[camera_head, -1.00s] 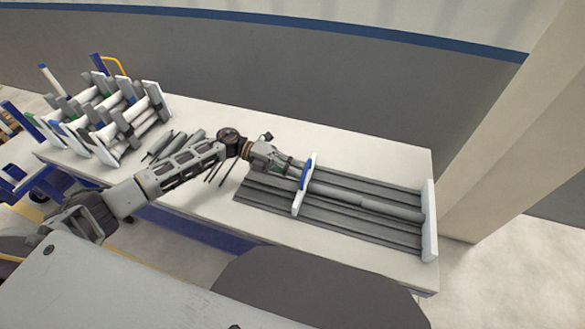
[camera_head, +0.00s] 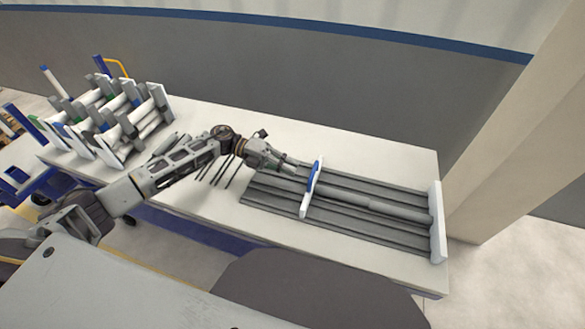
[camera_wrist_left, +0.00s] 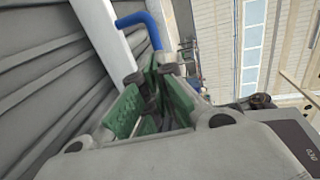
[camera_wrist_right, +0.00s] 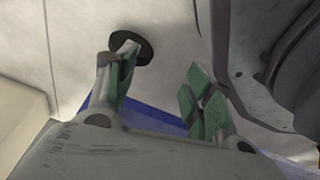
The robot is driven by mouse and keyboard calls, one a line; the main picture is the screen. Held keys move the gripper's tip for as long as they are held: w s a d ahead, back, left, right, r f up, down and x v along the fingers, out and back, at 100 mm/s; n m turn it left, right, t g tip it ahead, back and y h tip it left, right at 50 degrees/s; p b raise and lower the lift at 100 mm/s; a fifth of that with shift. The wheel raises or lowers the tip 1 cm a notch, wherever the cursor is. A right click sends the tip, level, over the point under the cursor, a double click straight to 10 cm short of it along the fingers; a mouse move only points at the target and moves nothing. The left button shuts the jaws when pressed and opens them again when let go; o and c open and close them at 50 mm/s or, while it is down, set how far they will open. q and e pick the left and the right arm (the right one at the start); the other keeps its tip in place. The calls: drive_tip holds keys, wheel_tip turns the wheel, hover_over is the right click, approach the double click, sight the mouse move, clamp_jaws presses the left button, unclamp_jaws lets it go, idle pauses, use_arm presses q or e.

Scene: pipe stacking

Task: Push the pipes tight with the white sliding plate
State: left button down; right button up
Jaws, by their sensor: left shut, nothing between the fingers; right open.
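The white sliding plate (camera_head: 306,203) stands across the grey grooved rack (camera_head: 350,231), with a blue handle (camera_head: 314,174) on its upper part. The plate also shows in the left wrist view (camera_wrist_left: 101,30), with the blue handle (camera_wrist_left: 150,27) beside it. Grey pipes (camera_head: 372,203) lie in line between the plate and the white end stop (camera_head: 437,225). My left gripper (camera_head: 293,167) is shut and empty, just left of the plate, with a small gap to the handle. My right gripper (camera_wrist_right: 163,66) is open and empty; it does not show in the head view.
A rack of white and grey pipes (camera_head: 110,115) stands on the left of the white table (camera_head: 330,143). A grey wall runs behind the table, and a pale pillar (camera_head: 510,120) stands at the right.

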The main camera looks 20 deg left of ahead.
use_arm(q)
drive_tip(key=a+r, duration=0.1)
drive_tip(key=a, duration=0.8)
drive_tip(key=shift+w+a+r, duration=0.15)
drive_tip(key=shift+a+r, duration=0.1)
drive_tip(key=shift+r, duration=0.15)
use_arm(e)
drive_tip(key=shift+a+r, duration=0.1)
drive_tip(key=shift+r, duration=0.15)
use_arm(q)
wheel_tip(320, 180, up, 22)
drive_tip(key=p, duration=2.1)
drive_tip(key=shift+f, duration=0.25)
use_arm(e)
drive_tip(key=s+d+r, duration=0.1)
drive_tip(key=s+r, duration=0.4)
drive_tip(key=s, duration=0.4)
drive_tip(key=s+d+r+g, duration=0.1)
drive_tip(key=s+d+r, duration=0.1)
drive_tip(key=s+r, duration=0.3)
drive_tip(key=shift+s+g, duration=0.3)
drive_tip(key=shift+s, duration=1.55)
use_arm(q)
drive_tip(key=shift+r+p, duration=0.35)
drive_tip(key=shift+p, duration=0.1)
use_arm(e)
drive_tip(key=shift+s+r, duration=0.25)
drive_tip(key=shift+s, duration=0.1)
